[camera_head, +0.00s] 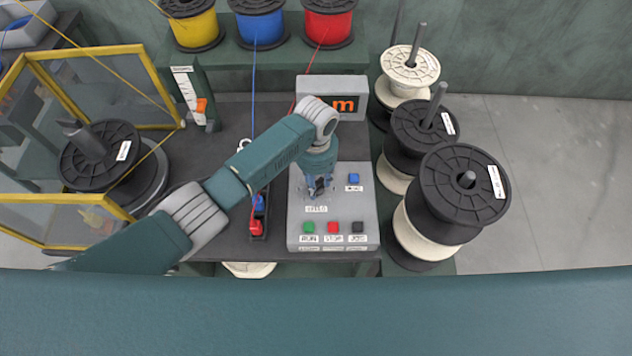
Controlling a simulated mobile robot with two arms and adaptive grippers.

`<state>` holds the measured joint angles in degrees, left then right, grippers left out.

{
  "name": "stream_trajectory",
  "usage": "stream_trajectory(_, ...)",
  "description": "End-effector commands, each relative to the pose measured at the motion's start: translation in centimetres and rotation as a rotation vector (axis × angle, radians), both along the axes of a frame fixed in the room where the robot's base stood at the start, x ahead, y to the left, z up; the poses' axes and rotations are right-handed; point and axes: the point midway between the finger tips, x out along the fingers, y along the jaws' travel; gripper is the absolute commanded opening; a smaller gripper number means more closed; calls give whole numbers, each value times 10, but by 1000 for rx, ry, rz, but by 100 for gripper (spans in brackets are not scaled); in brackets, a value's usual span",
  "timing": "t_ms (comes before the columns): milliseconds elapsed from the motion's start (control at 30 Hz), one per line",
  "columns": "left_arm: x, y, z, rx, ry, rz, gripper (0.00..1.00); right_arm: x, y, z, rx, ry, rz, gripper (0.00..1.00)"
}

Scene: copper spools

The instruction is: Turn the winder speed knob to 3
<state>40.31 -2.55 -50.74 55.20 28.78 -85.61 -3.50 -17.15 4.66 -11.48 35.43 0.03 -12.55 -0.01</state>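The grey control box (361,205) sits on the dark table. It carries a green button (308,227), a red button (333,227), a black button (358,227) and a blue button (354,179), with labels beside them. My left arm comes in from the left and its gripper (318,190) points down over the upper left part of the box, above a small label (316,209). The speed knob is not clearly visible; the gripper covers that spot. I cannot tell whether the fingers touch or grip anything. My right gripper does not show.
A display (345,97) with orange characters stands behind the box. Stacked spools (465,185) stand close on the right. A yellow-framed guard (95,50) surrounds a black spool (85,165) on the left. Yellow, blue and red wire spools (330,20) line the back.

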Motion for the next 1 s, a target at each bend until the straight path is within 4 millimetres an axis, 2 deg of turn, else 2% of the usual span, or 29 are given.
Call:
stream_trajectory(300, 1, 0, 64, -3, -6, -1, 38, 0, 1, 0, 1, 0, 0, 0)
stream_trajectory(500, 1, 0, 98, -2, -4, -1, 38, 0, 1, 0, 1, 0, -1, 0)
stream_trajectory(700, 1, 0, 113, -1, -2, 0, 38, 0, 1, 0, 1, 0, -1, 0)
stream_trajectory(1000, 0, 0, 114, -1, -2, 0, 38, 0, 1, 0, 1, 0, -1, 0)
